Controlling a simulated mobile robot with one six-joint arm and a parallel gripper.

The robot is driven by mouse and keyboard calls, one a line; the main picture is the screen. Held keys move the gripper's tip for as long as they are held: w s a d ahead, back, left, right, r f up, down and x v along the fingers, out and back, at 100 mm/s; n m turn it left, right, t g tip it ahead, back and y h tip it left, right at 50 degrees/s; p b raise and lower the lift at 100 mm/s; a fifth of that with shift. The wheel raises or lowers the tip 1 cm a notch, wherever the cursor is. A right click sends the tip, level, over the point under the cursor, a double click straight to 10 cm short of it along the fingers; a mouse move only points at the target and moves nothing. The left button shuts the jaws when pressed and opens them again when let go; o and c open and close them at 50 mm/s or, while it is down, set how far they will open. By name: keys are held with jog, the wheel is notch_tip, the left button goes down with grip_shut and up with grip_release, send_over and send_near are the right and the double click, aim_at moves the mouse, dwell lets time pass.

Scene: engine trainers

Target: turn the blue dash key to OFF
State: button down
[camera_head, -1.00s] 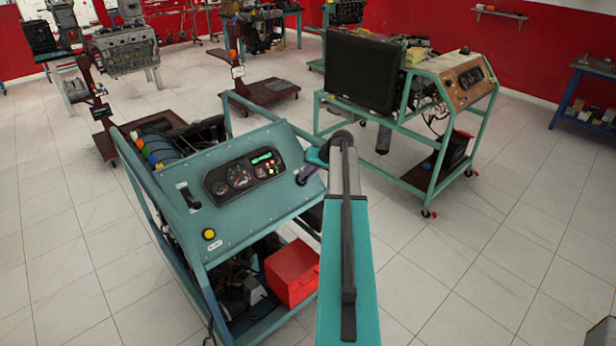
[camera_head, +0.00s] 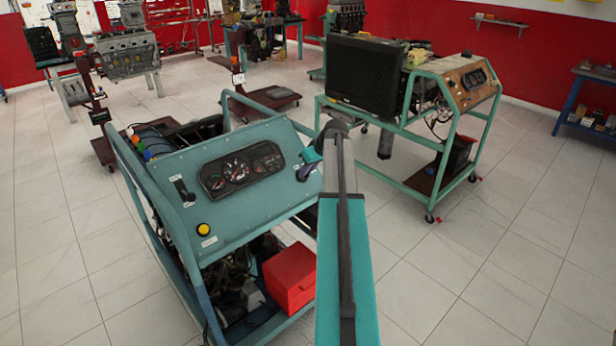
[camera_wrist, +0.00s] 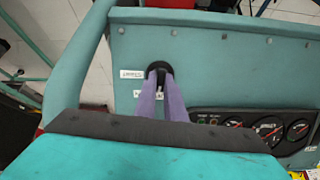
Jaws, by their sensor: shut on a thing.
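The blue-green dash panel (camera_head: 250,215) sits on a wheeled engine stand. My gripper (camera_head: 304,170) is at the panel's right end, partly hidden by my arm. In the wrist view my gripper's two purple fingers (camera_wrist: 161,100) reach to a black round key switch (camera_wrist: 158,67) and are shut on its key. Two white labels sit beside the switch, too small to read surely. The key is mostly hidden between the fingers, so its exact angle is unclear. The gauge cluster (camera_head: 241,169) is dark, with no lamps lit.
A black lever (camera_head: 184,190) and a yellow button (camera_head: 203,229) are on the panel's left part. A red box (camera_head: 289,277) sits low in the stand. A second green stand (camera_head: 430,185) with a radiator is to the right. Tiled floor is open between them.

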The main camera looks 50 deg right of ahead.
jog(key=shift+f+n+b, duration=0.15)
jog(key=shift+n+b, duration=0.2)
jog(key=shift+n, duration=0.25)
jog(key=c, duration=1.8)
grip_release()
jog(key=shift+c, duration=0.2)
jog(key=shift+r, duration=0.2)
jog(key=b+v, duration=0.2)
jog(key=v, duration=1.1)
jog(key=shift+s+a+r, duration=0.2)
jog(key=shift+a+r, duration=0.05)
jog(key=shift+s+f, duration=0.1)
